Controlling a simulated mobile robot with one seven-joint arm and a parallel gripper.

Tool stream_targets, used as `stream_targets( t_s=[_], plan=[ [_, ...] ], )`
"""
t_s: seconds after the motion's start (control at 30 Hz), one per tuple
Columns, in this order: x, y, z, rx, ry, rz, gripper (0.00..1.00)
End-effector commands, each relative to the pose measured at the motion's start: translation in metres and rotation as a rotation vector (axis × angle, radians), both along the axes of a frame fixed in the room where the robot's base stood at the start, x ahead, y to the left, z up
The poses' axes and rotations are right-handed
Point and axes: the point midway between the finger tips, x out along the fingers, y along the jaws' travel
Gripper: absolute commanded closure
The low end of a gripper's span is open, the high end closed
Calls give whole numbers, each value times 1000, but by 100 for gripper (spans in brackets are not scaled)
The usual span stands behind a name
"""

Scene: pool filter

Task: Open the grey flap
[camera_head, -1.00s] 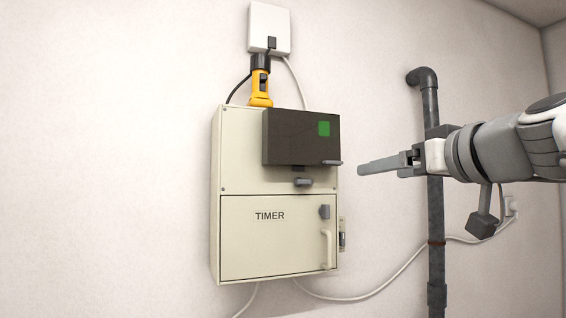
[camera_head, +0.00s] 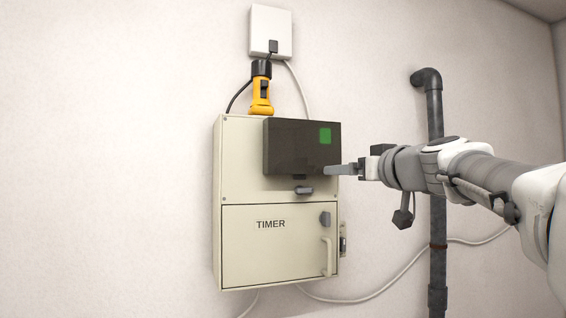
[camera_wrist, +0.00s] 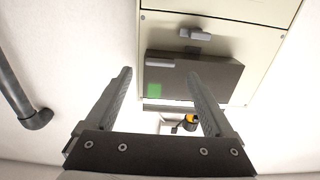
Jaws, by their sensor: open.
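The dark grey flap (camera_head: 290,145) with a green patch covers the upper right of the cream cabinet (camera_head: 240,165). It looks closed, hanging down over the front. In the wrist view, which looks upside down, the flap (camera_wrist: 205,75) lies beyond my open gripper (camera_wrist: 160,74). A small light grey tab (camera_wrist: 160,63) on the flap's edge shows between the fingertips. I cannot tell whether a finger touches it.
A grey latch (camera_head: 303,191) sits just below the flap. The TIMER door (camera_head: 265,245) below has a knob and a handle. A dark vertical pipe (camera_head: 437,220) stands at the right, behind my arm. The wall at left is clear.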

Motion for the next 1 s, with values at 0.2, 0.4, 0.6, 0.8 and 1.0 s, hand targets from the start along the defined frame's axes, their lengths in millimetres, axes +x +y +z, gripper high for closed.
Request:
stream_targets(
  t_s=[0.2,0.4,0.6,0.8,1.0],
  plan=[
    [30,10,2,0,1,2,12],
    [39,13,0,0,0,0,12],
    [39,13,0,-1,0,0,12],
    [39,13,0,0,0,0,41],
    [39,13,0,-1,0,0,77]
  ],
)
